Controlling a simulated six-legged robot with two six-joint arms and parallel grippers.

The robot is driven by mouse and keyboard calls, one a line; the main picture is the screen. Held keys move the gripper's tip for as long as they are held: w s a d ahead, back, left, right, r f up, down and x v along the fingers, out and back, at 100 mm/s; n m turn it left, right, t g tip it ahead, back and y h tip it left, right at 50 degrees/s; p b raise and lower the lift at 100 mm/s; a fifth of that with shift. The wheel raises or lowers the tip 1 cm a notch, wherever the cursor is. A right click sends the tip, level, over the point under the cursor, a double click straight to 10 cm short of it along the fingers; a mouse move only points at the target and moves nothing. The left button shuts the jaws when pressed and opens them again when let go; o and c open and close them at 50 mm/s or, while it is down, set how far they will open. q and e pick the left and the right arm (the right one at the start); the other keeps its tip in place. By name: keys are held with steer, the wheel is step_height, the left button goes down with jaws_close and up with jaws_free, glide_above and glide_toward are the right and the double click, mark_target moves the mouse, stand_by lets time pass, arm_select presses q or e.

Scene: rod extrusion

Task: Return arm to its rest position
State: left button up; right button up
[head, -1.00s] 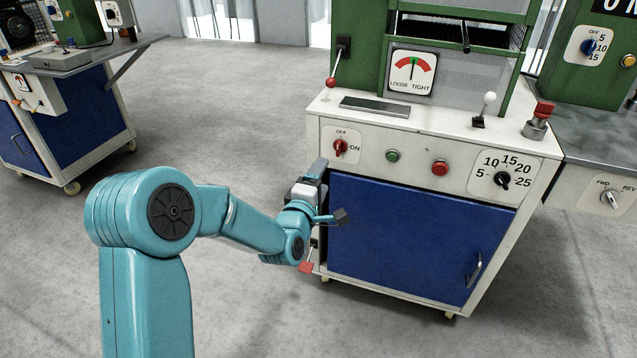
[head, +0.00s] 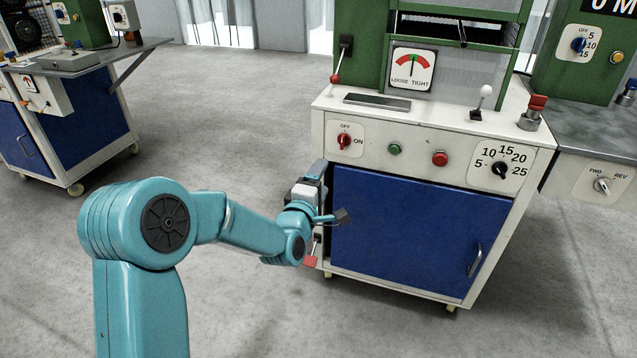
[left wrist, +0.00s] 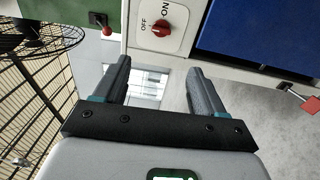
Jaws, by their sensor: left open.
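My left arm comes in from the lower left in the head view. Its gripper (head: 333,189) is in front of the left edge of the machine's white cabinet, below the red OFF/ON knob (head: 344,141). In the left wrist view the two dark fingers (left wrist: 158,88) stand apart with nothing between them. The red knob (left wrist: 161,30) shows beyond and above the fingers there, apart from them. My right gripper is not in view.
The machine cabinet has a blue door (head: 410,235), a green button (head: 395,149), a red button (head: 440,158) and a dial (head: 500,170). A red-tipped lever (head: 312,258) is close below my gripper. Another bench (head: 70,115) stands at the left. Grey floor between is clear.

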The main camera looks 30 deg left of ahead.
arm_select(q)
steer(key=shift+w+f, duration=0.1)
stand_by(0.3)
steer(key=s+d+f+m+g+h, duration=0.15)
steer(key=d+f, duration=0.25)
steer(key=f, duration=0.5)
steer(key=s+d+f+m+g+h, duration=0.1)
steer(key=s+d+f+g+h, duration=0.15)
steer(key=d+f, duration=0.4)
steer(key=s+d+f+m+g+h, duration=0.1)
steer(key=s+d+f+m+g, duration=0.3)
steer(key=s+f, duration=0.45)
steer(key=s+d+f+m+g+h, duration=0.25)
steer(key=s+d+f+g, duration=0.2)
steer(key=s+f, duration=0.4)
steer(key=s+d+f+m+g, duration=0.2)
steer(key=s+m, duration=0.3)
steer(key=s, duration=0.1)
steer(key=s+d+f+m+g, duration=0.1)
steer(key=s+m+g, duration=0.25)
steer(key=s, duration=0.25)
step_height(320, 180, up, 28)
steer(key=m+p, duration=0.1)
steer(key=p, duration=2.7)
steer(key=shift+t, duration=0.4)
